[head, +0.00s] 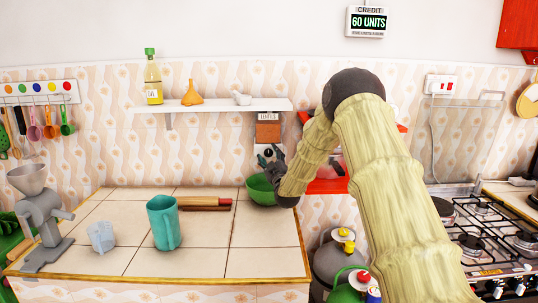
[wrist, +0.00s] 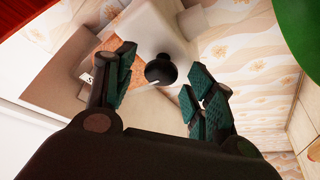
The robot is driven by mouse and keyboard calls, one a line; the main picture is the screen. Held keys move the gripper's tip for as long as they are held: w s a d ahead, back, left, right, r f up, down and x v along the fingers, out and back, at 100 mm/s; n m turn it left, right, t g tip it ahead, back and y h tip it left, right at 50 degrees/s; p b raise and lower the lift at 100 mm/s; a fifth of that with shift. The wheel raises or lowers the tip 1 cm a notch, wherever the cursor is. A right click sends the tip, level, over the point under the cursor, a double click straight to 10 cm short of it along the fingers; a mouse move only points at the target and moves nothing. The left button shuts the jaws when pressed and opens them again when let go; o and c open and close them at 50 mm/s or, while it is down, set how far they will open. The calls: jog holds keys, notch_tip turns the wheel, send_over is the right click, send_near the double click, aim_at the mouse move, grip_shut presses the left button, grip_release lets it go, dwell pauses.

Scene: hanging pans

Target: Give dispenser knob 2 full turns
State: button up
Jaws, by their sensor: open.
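The dispenser (head: 268,133) hangs on the tiled wall at the back of the counter, with a brown front panel and a label above it. Its round black knob (wrist: 161,70) with a white mark shows in the wrist view on the pale dispenser body. My gripper (wrist: 155,88) is open, with one padded finger on each side of the knob; I cannot tell whether either touches it. In the head view my gripper (head: 268,162) is in front of the dispenser's lower part and partly hides it.
A green bowl (head: 261,189) sits below my gripper. A white shelf (head: 215,105) is at left, a gas stove (head: 480,235) at right.

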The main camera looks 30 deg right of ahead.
jog(key=shift+r, duration=0.3)
jog(key=shift+w+f, duration=0.35)
jog(key=shift+w, duration=0.2)
jog(key=shift+s+d+r, duration=0.1)
jog(key=shift+s, duration=0.05)
jog(key=shift+s+r, duration=0.1)
jog(key=c, duration=1)
jog(key=shift+m+b, duration=0.5)
